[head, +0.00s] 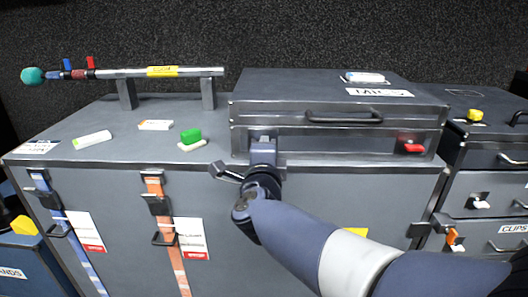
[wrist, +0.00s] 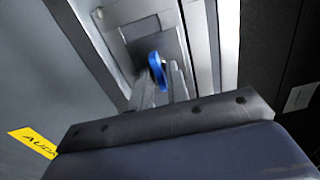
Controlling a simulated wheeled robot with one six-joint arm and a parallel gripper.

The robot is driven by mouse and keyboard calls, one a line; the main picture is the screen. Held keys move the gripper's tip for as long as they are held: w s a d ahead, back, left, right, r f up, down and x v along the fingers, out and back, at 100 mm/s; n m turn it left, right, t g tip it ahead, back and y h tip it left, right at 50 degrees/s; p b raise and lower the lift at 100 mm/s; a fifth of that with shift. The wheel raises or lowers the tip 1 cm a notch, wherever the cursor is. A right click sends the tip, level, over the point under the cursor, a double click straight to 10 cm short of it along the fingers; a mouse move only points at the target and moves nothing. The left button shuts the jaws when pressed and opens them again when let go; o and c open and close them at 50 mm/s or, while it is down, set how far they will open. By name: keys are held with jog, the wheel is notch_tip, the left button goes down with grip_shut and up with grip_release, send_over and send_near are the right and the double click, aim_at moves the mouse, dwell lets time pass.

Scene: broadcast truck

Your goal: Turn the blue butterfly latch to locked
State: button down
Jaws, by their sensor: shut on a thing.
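The blue butterfly latch (wrist: 156,66) shows in the wrist view on a grey metal plate, between the two fingers of my gripper (wrist: 163,84). The fingers are shut on it, and they cover part of it. In the head view my gripper (head: 263,150) is at the left part of the front of the grey case (head: 270,101), and the blue latch is hidden behind it. I cannot tell the latch's exact angle or whether it is locked.
The case lies on a large grey trunk (head: 340,205) and has a black handle (head: 344,117) and a red latch (head: 413,148) at right. Small white and green items (head: 190,136) lie left of it. A microphone pole (head: 190,72) rests on stands behind. Drawers (head: 490,205) stand at right.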

jog(key=shift+f, duration=0.1)
jog(key=c, duration=1.6)
grip_release()
jog(key=shift+o, duration=0.2)
jog(key=s+p, duration=0.3)
jog(key=s, duration=0.8)
jog(key=shift+a, duration=0.15)
jog(key=shift+w, duration=0.2)
